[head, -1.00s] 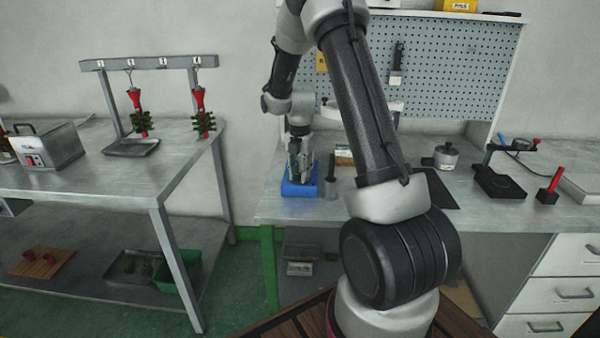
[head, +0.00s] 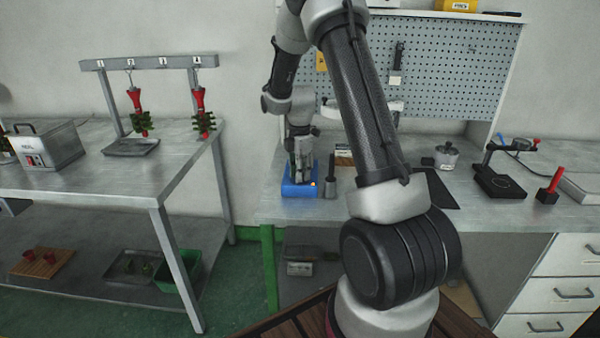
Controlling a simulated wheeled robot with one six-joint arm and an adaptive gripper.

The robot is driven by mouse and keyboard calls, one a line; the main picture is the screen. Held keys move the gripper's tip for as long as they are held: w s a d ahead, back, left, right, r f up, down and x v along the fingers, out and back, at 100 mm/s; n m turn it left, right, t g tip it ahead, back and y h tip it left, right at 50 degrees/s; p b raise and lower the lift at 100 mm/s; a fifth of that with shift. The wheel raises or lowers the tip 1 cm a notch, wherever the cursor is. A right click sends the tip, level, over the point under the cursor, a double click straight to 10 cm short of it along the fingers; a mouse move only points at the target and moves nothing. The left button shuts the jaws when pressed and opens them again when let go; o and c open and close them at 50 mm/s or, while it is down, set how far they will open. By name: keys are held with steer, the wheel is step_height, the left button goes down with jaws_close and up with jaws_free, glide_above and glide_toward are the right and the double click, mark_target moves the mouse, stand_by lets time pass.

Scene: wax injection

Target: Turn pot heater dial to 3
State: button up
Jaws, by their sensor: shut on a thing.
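The blue pot heater (head: 291,190) sits at the left end of the right-hand workbench. A small orange light (head: 313,184) glows on its right side. My gripper (head: 301,180) points down at the heater's front and is shut on the dial. The dial is hidden behind the fingers, so its number cannot be read. My arm reaches down from above and covers part of the bench to the right.
A dark-handled tool in a grey holder (head: 329,188) stands close to the right of the heater. A lidded metal pot (head: 446,157), a black stand (head: 499,185) and a red-handled tool (head: 549,187) are farther right. A pegboard (head: 450,60) rises behind.

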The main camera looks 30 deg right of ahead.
steer(key=m, duration=1.4)
steer(key=shift+m, duration=0.3)
steer(key=m, duration=0.3)
steer(key=shift+m, duration=0.3)
steer(key=m, duration=0.3)
steer(key=shift+m, duration=0.3)
steer(key=m, duration=0.7)
steer(key=shift+w+r, duration=0.1)
steer(key=o, duration=1.1)
steer(key=shift+c, duration=0.2)
